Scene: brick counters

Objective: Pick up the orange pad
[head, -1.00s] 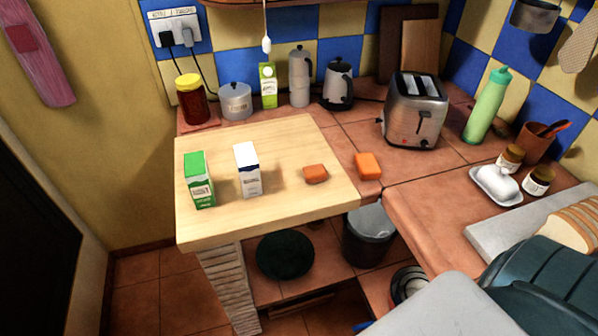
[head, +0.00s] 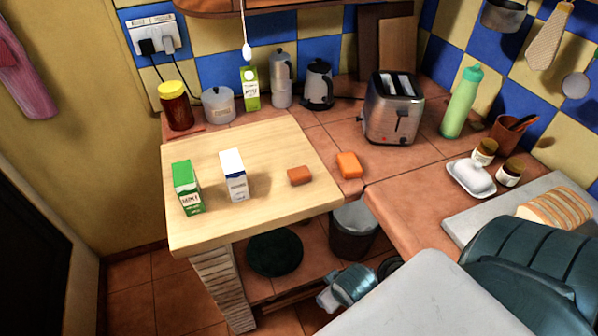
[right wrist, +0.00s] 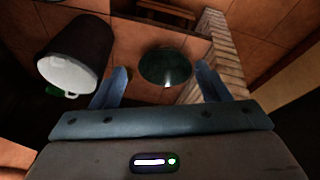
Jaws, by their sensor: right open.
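Two orange blocks show in the head view. A brighter orange one (head: 349,165) lies on the tiled counter just right of the wooden board. A darker, brownish-orange one (head: 300,176) lies on the board near its right edge. I cannot tell for sure which is the pad. My right gripper (head: 328,290) is low, in front of the counter and below its top, well apart from both blocks. In the right wrist view its fingers (right wrist: 160,82) are spread with nothing between them. My left gripper is not in view.
A green carton (head: 187,187) and a white carton (head: 234,175) stand on the wooden board (head: 255,208). A toaster (head: 393,110) stands behind the blocks. Below the counter are a bin (head: 352,232) and a dark round object (head: 274,254), also in the right wrist view (right wrist: 166,66).

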